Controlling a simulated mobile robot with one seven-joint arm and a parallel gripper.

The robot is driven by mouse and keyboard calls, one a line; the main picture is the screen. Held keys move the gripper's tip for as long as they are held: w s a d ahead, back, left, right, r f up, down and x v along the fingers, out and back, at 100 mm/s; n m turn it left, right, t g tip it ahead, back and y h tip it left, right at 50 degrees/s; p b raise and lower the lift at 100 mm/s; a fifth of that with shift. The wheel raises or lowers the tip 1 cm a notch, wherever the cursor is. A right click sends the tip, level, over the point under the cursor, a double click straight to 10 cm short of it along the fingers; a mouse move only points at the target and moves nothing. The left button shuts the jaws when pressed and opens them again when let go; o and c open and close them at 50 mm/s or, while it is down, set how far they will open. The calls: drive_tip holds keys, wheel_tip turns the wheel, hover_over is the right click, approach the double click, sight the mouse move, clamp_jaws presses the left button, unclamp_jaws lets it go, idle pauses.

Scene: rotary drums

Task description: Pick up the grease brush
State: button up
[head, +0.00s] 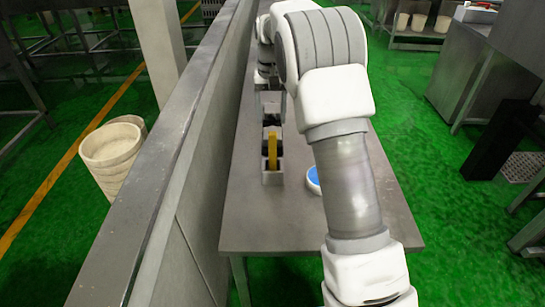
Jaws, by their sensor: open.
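I cannot make out a grease brush in the head view; my arm covers part of the table. My gripper (263,80) is at the far end of my arm, over the far part of the grey table (265,215), small and partly hidden. It is open, and I see nothing held in it. Its fingertips are too small to tell clearly.
A grey holder with a yellow wheel (272,152) stands mid-table, with a grey box (270,105) behind it. A blue and white round item (313,178) is partly behind my arm. A long wall (185,150) borders the table's left. The table's near end is clear.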

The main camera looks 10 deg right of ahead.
sight(271, 133)
wheel_tip(271, 133, down, 7)
drive_tip(key=shift+r, duration=0.1)
drive_tip(key=shift+w+d+f+p, duration=0.1)
drive_tip(key=shift+d+f+p, duration=0.1)
drive_tip(key=shift+f, duration=1.2)
drive_tip(key=shift+w+d+f+p, duration=0.1)
drive_tip(key=shift+f+p, duration=0.1)
drive_tip(key=shift+f, duration=1.15)
drive_tip(key=shift+s, duration=0.1)
drive_tip(key=shift+c, duration=0.3)
clamp_jaws()
